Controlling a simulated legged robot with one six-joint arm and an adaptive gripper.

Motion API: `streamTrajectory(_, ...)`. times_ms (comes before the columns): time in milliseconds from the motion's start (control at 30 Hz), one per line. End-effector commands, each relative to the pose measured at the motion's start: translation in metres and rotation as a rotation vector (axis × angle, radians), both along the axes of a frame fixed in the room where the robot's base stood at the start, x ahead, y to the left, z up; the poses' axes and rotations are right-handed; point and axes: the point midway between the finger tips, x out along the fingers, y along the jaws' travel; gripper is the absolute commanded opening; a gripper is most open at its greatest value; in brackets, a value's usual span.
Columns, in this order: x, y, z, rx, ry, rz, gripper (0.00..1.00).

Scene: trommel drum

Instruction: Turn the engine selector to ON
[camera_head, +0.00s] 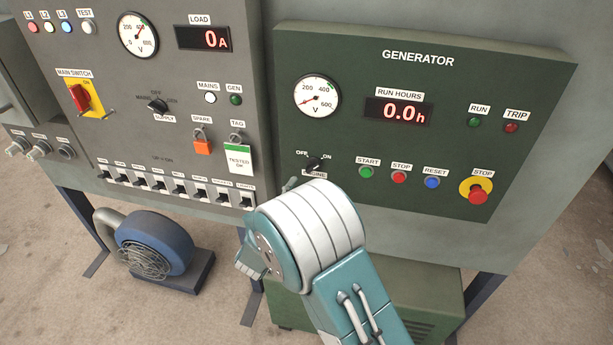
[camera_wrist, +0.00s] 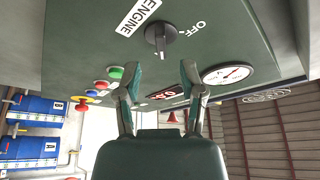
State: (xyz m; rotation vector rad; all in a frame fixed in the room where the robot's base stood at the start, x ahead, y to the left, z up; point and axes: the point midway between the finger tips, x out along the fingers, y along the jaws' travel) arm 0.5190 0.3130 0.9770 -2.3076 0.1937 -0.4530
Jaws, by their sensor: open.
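The engine selector (camera_head: 314,163) is a small black rotary knob on the green generator panel, with OFF at its upper left, ON at its right and ENGINE below. I cannot tell clearly which mark its pointer faces. In the wrist view the knob (camera_wrist: 160,40) stands ahead of my gripper (camera_wrist: 160,72), roughly centred between the fingers. The fingers are open, empty and apart from the knob. The OFF label shows to the knob's right there; the ON label is not visible. In the head view my arm rises from below, and its wrist hides most of my gripper.
Right of the selector are the green START (camera_head: 366,172), red STOP (camera_head: 399,177) and blue RESET (camera_head: 432,182) buttons, then the emergency stop (camera_head: 477,193). A row of breakers (camera_head: 178,187) lies left. The run hours display (camera_head: 398,110) reads 0.0.

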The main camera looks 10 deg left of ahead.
Motion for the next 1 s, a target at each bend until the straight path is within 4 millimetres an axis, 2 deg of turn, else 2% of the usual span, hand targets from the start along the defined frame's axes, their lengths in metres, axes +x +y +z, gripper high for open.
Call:
streamTrajectory(33,-0.011,0.005,-0.004,-0.003,0.002,0.005,0.51)
streamTrajectory(200,-0.040,0.013,-0.013,-0.003,0.001,0.004,0.51)
streamTrajectory(400,-0.058,0.018,-0.018,-0.002,0.002,0.001,0.51)
streamTrajectory(900,-0.059,0.018,-0.019,-0.001,0.002,0.000,0.51)
streamTrajectory(1000,-0.054,0.016,-0.015,0.006,0.017,0.007,0.51)
